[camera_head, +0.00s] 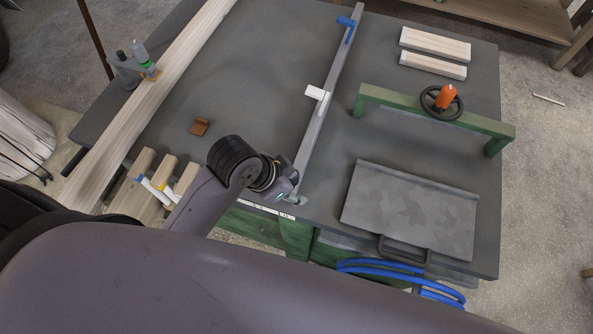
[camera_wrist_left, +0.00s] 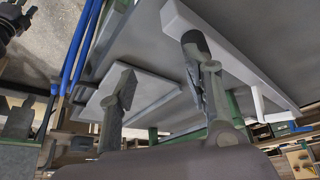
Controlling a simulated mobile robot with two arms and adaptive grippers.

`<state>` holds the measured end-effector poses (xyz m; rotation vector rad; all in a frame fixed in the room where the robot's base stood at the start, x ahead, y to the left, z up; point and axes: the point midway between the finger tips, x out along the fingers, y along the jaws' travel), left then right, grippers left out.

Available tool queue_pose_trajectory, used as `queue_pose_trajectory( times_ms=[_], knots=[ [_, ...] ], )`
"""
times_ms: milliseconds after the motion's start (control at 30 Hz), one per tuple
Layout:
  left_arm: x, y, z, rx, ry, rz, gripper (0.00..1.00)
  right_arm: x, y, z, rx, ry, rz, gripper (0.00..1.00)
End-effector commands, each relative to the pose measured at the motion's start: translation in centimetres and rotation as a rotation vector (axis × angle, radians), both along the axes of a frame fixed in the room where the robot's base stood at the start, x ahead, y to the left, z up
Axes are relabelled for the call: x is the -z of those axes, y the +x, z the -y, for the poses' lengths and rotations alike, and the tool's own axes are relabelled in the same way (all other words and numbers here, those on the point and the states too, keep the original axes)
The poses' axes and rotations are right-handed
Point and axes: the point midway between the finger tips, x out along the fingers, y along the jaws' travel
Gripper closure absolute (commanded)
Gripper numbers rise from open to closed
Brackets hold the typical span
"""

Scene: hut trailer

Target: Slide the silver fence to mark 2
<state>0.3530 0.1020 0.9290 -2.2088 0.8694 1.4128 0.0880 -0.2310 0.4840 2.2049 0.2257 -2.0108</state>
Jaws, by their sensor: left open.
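The silver fence (camera_head: 325,113) is a long straight bar lying across the dark table, with a blue clamp (camera_head: 346,24) at its far end and a white block (camera_head: 315,93) on its side. In the left wrist view the fence (camera_wrist_left: 235,62) runs behind one finger. My left gripper (camera_head: 291,194) is at the fence's near end, by the table's front edge. Its fingers (camera_wrist_left: 158,68) are spread apart with nothing between them; I cannot tell whether one touches the fence. A white scale strip (camera_head: 262,209) on the front edge is partly hidden by my arm, and its marks are hard to read.
Right of the fence are a grey plate with a handle (camera_head: 410,208) and a green frame with a handwheel (camera_head: 400,100). A long wooden beam (camera_head: 150,105) lies on the left.

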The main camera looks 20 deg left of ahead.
Motion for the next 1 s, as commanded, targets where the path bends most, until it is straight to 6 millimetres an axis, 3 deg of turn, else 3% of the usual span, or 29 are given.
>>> queue_pose_trajectory(
  times_ms=[200, 367, 500, 700, 867, 1000],
  knots=[
    [-5.0, 2.2, 4.2, 0.477, 0.062, 0.096, 0.55, -0.1, 0.0, 0.0, -0.001, 0.000, 0.000, 0.49],
    [-7.5, 2.8, 4.9, 0.847, 0.178, 0.120, 0.55, -0.1, 0.0, 0.1, -0.002, -0.001, -0.001, 0.49],
    [-9.3, 3.7, 3.5, 1.120, 0.303, 0.098, 0.55, -0.1, 0.0, 0.5, -0.004, -0.006, -0.001, 0.49],
    [-11.6, 4.9, 0.3, 1.375, 0.436, 0.021, 0.55, -0.1, 0.0, 0.7, -0.004, -0.009, 0.000, 0.49],
    [-12.6, 5.2, -1.1, 1.459, 0.479, -0.021, 0.55, -0.1, 0.0, 0.7, -0.004, -0.009, -0.001, 0.49],
    [-12.1, 5.2, -1.4, 1.475, 0.481, -0.034, 0.55, -0.2, 0.0, 0.7, -0.004, -0.009, -0.001, 0.49]
  ],
)
